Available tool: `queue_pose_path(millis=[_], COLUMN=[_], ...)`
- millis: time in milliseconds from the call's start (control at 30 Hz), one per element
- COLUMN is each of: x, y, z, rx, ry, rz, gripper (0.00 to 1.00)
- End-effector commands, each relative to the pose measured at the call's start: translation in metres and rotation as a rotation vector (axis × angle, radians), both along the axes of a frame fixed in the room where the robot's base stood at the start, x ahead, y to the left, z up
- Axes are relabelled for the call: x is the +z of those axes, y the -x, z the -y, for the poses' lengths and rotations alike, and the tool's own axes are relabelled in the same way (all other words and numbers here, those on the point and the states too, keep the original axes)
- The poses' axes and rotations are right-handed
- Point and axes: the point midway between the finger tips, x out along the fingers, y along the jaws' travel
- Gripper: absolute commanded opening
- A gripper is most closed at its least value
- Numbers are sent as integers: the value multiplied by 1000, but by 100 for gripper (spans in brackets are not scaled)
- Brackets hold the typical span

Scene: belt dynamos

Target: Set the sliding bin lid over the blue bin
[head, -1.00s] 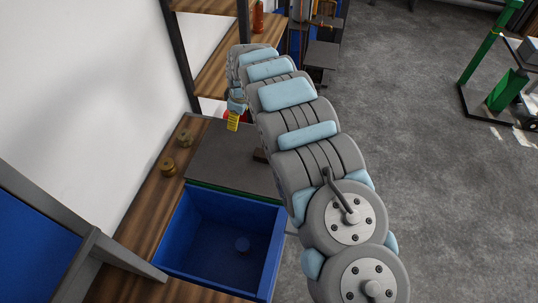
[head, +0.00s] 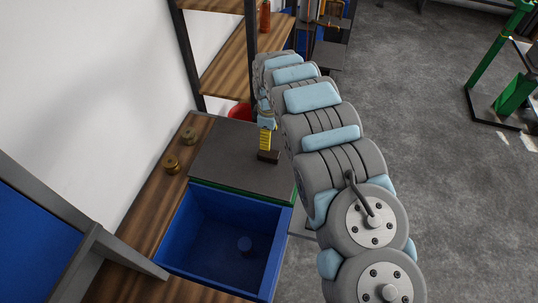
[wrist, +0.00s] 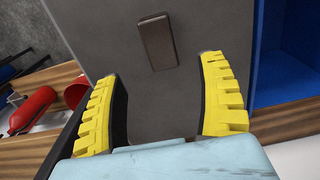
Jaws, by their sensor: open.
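The sliding bin lid is a flat dark grey panel (head: 228,150). It lies just beyond the blue bin, over a part with a green front edge, and leaves the blue bin uncovered. A dark brown block handle (head: 268,157) stands near its right side; the wrist view shows the handle (wrist: 157,42) too. The blue bin (head: 215,235) is open on top, with a small blue round object inside; its edge shows at the right of the wrist view (wrist: 295,70). My gripper (wrist: 161,67) is open and empty, its yellow fingers above the lid on either side of the handle's line, apart from it.
Two small brass-coloured round pieces (head: 180,150) sit on the wooden bench left of the lid. A wooden shelf rack (head: 240,65) stands behind. A red object (head: 239,111) lies behind the lid. Open floor (head: 430,130) lies to the right.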

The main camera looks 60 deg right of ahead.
Motion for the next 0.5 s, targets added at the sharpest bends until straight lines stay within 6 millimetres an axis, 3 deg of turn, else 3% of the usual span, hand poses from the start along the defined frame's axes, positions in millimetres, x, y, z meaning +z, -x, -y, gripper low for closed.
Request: queue_pose_path(millis=[500], x=[-51], y=[0], z=[-1], rx=[-1], ry=[-1], rz=[1], gripper=[74])
